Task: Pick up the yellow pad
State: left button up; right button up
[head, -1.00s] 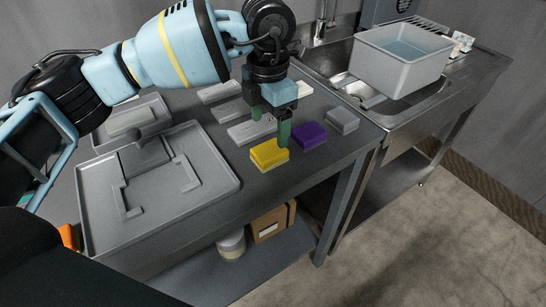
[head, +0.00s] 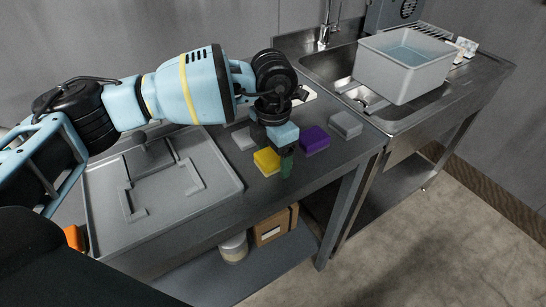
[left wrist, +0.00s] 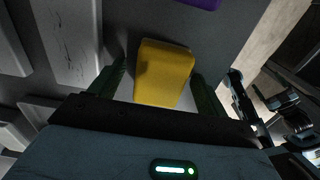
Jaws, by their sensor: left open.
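The yellow pad (head: 266,161) lies on the grey table near its front edge, partly hidden by my left gripper in the head view. In the left wrist view the yellow pad (left wrist: 163,72) sits between the two green fingers, with a gap on each side. My left gripper (head: 284,165) is open and points down over the pad; its fingers also show in the left wrist view (left wrist: 158,86).
A purple pad (head: 314,139) and a grey pad (head: 346,124) lie to the right of the yellow one. A grey tray (head: 219,196) lies to the left. A sink with a grey tub (head: 385,72) stands at the back right.

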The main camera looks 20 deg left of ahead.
aim_at(273, 154)
pick_arm(q)
jog(key=shift+c, duration=0.2)
jog(key=c, duration=1)
jog(key=shift+r, duration=0.15)
jog(key=shift+r, duration=0.55)
notch_tip(273, 154, up, 2)
jog(key=shift+r, duration=0.1)
jog(key=s+d, duration=0.3)
jog(key=d, duration=0.1)
jog(key=s+d+r+b, duration=0.1)
jog(key=s+d, duration=0.2)
jog(key=s, duration=0.1)
jog(key=s+d, duration=0.4)
jog(key=shift+d+r, duration=0.25)
jog(key=shift+d, duration=0.1)
